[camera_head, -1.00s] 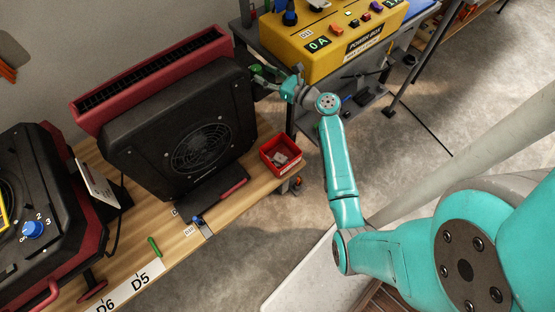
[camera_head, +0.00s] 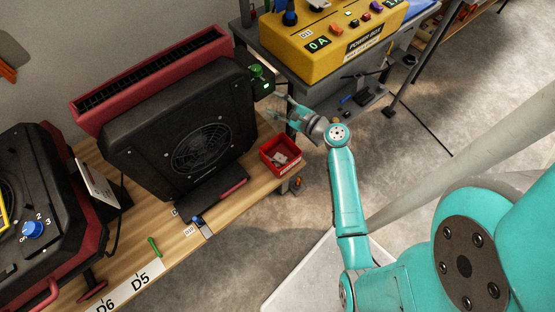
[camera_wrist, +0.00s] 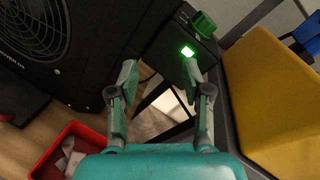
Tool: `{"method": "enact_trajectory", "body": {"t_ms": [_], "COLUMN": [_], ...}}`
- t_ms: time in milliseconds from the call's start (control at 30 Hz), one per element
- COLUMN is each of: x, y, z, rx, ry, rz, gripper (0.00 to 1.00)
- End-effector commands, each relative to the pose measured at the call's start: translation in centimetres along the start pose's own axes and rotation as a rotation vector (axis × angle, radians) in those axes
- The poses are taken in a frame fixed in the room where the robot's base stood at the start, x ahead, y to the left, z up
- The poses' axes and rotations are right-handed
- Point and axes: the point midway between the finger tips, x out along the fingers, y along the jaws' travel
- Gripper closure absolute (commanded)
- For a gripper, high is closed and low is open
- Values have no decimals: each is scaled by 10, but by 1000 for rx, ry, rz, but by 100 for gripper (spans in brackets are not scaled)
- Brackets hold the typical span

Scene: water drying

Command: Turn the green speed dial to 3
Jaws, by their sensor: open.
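The green speed dial (camera_head: 256,70) sits on a dark box at the right side of the black fan unit (camera_head: 180,130). In the wrist view the dial (camera_wrist: 204,25) is at the top, with a lit green indicator (camera_wrist: 187,51) just below it. I cannot read any number at the dial. My gripper (camera_head: 279,108) is open and empty, below and to the right of the dial, apart from it. In the wrist view its spread fingers (camera_wrist: 160,72) have nothing between them, and the right fingertip overlaps the box just below the green light.
A red bin (camera_head: 266,160) with small items stands on the wooden bench (camera_head: 160,262) below my gripper. The yellow power box (camera_head: 330,55) stands at the upper right, close to the fan. A blue dial (camera_head: 33,229) is on another machine at the left. Open floor lies to the right.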

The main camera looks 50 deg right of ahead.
Motion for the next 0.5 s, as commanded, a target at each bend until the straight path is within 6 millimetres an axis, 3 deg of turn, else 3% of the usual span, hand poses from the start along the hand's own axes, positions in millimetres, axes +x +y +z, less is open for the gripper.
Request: {"method": "enact_trajectory", "body": {"t_ms": [500], "x": [-16], "y": [49], "z": [-1], "rx": [-551], "ry": [81], "rz": [44], "gripper": [51]}}
